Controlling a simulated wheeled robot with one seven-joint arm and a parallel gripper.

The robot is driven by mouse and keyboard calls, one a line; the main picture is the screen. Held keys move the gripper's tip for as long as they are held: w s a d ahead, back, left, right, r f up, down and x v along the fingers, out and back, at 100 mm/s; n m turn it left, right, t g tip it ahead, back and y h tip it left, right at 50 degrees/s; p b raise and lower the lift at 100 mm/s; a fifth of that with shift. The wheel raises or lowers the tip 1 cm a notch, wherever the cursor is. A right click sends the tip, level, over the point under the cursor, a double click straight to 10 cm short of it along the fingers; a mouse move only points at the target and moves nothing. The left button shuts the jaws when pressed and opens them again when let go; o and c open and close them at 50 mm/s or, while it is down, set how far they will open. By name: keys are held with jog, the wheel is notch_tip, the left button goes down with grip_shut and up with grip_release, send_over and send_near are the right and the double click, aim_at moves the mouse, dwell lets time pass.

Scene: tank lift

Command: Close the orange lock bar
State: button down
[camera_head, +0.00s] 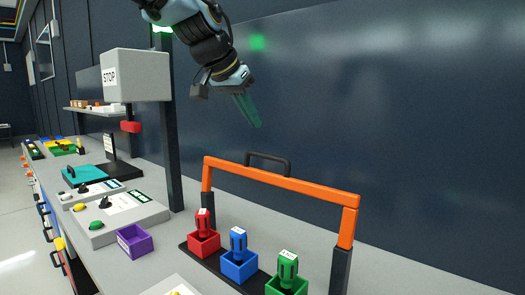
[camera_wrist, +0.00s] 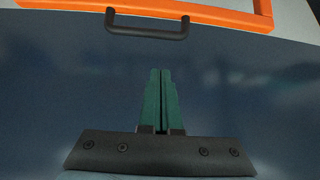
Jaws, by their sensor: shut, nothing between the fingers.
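The orange lock bar (camera_head: 285,183) stands raised on two dark posts in the head view, spanning above a row of colored boxes. A dark handle (camera_head: 268,160) sits on the middle of its top. In the wrist view the orange bar (camera_wrist: 200,10) runs along the top edge, with the black handle (camera_wrist: 147,24) below it. My gripper (camera_head: 252,112) is above and left of the handle in the head view, apart from it. Its green fingers (camera_wrist: 161,75) are shut together and empty in the wrist view.
Red (camera_head: 203,242), blue (camera_head: 239,263) and green (camera_head: 286,284) boxes holding tanks stand under the bar. A dark wall panel (camera_head: 400,110) rises behind. A purple box (camera_head: 134,241), control panels (camera_head: 122,218) and a STOP-labelled box (camera_head: 137,76) are left.

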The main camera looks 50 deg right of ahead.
jog(key=shift+s+d+f+p, duration=0.15)
jog(key=shift+d+f+p, duration=0.3)
jog(key=shift+f+p, duration=0.55)
jog(key=shift+s+d+f+p, duration=0.2)
jog(key=shift+d+f+p, duration=0.35)
jog(key=shift+f, duration=0.85)
jog(key=shift+s+d+f+p, duration=0.15)
jog(key=shift+d+f+p, duration=0.25)
jog(key=shift+f+p, duration=0.65)
jog(key=shift+f, duration=0.15)
jog(key=shift+a+f+b, duration=0.1)
jog(key=shift+f+b, duration=0.05)
jog(key=shift+b, duration=0.55)
